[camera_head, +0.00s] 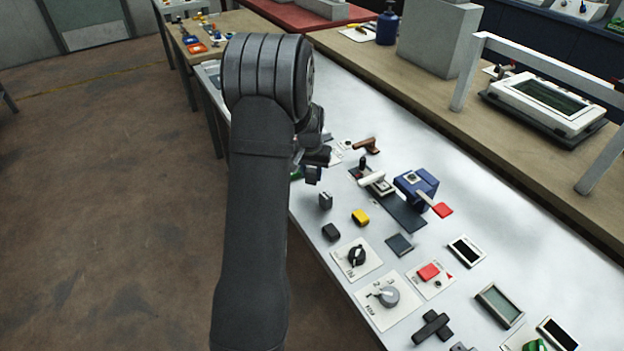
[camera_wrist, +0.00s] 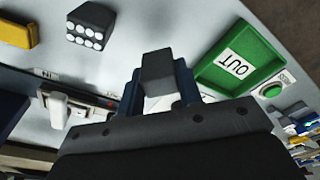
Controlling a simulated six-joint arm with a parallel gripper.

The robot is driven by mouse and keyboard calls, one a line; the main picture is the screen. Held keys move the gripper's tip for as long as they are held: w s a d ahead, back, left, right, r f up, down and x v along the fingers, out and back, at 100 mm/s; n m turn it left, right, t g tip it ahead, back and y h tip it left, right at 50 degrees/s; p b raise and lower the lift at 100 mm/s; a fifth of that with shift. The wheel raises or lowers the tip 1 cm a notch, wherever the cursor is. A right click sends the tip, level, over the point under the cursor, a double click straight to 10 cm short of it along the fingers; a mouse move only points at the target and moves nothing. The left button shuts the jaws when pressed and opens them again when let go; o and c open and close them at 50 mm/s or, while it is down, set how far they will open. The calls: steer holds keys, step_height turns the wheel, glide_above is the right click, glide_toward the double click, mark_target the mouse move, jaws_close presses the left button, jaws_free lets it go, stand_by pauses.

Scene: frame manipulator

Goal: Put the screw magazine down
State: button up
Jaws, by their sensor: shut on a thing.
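My gripper (camera_wrist: 159,84) shows in the wrist view with its two blue fingers on either side of a small grey block. It is shut on this block, apparently the screw magazine (camera_wrist: 158,70). The block is above the pale panel; its far side and any contact below are hidden. A green tray marked OUT (camera_wrist: 205,73) is just right of the fingers. In the head view my arm hides most of the gripper (camera_head: 314,172), and the held block cannot be made out there. Only a sliver of green tray (camera_head: 297,174) shows beside it.
A dark block with white dots (camera_wrist: 90,24) and a yellow block (camera_wrist: 14,32) lie upper left in the wrist view. A white lever (camera_wrist: 68,106) is at left, a green button (camera_wrist: 271,90) at right. In the head view a blue fixture (camera_head: 416,184) stands right of the gripper.

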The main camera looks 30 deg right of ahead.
mark_target(312, 179)
steer(key=shift+f, duration=1.5)
steer(key=shift+f, duration=0.1)
steer(key=o, duration=1)
steer(key=r, duration=0.8)
steer(key=s+a+r, duration=0.1)
steer(key=r, duration=0.3)
